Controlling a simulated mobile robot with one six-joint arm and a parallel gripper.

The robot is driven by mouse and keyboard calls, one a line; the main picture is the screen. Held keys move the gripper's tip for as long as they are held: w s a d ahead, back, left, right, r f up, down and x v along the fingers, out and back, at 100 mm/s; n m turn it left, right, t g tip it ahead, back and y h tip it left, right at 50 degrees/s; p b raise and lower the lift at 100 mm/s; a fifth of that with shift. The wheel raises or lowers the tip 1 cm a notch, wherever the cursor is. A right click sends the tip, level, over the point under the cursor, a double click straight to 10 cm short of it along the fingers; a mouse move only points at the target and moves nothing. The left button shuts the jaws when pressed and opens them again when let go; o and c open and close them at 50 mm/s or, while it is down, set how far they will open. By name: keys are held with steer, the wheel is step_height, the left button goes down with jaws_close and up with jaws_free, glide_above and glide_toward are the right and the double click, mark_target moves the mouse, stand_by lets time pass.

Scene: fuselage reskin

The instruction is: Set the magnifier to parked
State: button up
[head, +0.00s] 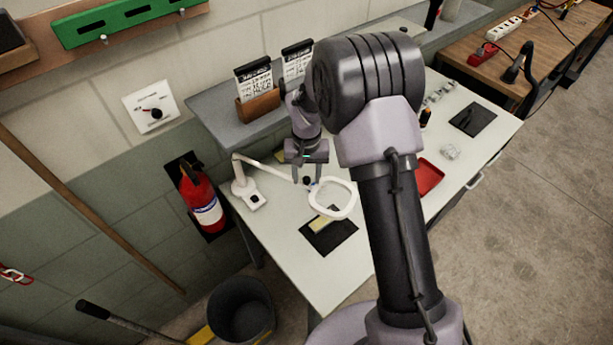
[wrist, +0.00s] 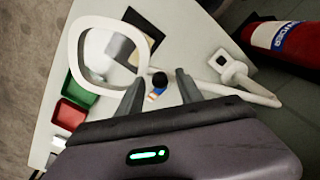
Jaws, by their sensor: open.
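The magnifier is a white lamp-style piece with a square-ish ring head (head: 333,198) on an arm from a base (head: 243,191) at the bench's left end. Its ring hangs over a dark mat. In the wrist view the ring (wrist: 76,62) is at upper left and the base (wrist: 231,70) at right. A black knob (wrist: 159,79) shows between the fingertips, close to the magnifier's arm. My gripper (head: 307,180) is open above the arm, near the ring; in the wrist view its two fingers (wrist: 160,84) stand apart on either side of the knob. I cannot tell whether they touch it.
A dark mat (head: 318,238) with a yellowish piece lies under the ring. A red tray (head: 430,177) is to the right. A raised shelf (head: 228,128) with card holders runs along the back. A red extinguisher (head: 201,196) hangs at left; a bin (head: 240,312) stands below.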

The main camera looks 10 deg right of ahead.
jaws_close()
stand_by(1.5)
